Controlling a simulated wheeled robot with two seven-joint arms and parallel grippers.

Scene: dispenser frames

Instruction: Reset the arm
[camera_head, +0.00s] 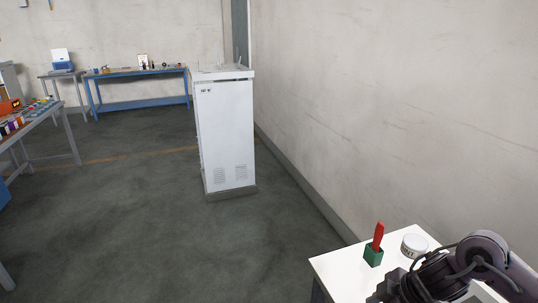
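My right arm (470,262) comes in at the lower right, bent over a white table (340,270). Its gripper is hidden or outside the picture, so its fingers do not show. My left arm and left gripper are not in view. On the white table, a red object (378,236) stands upright in a small green block (373,256). A white round jar (413,246) with dark marks on its side stands to the right of it, close to my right arm.
A tall white cabinet (225,135) stands mid-floor near the right wall. A blue workbench (140,105) and a small grey table (62,74) with a blue-and-white device are at the back. A cluttered table (35,117) is at the left. Grey floor (130,220) lies open between them.

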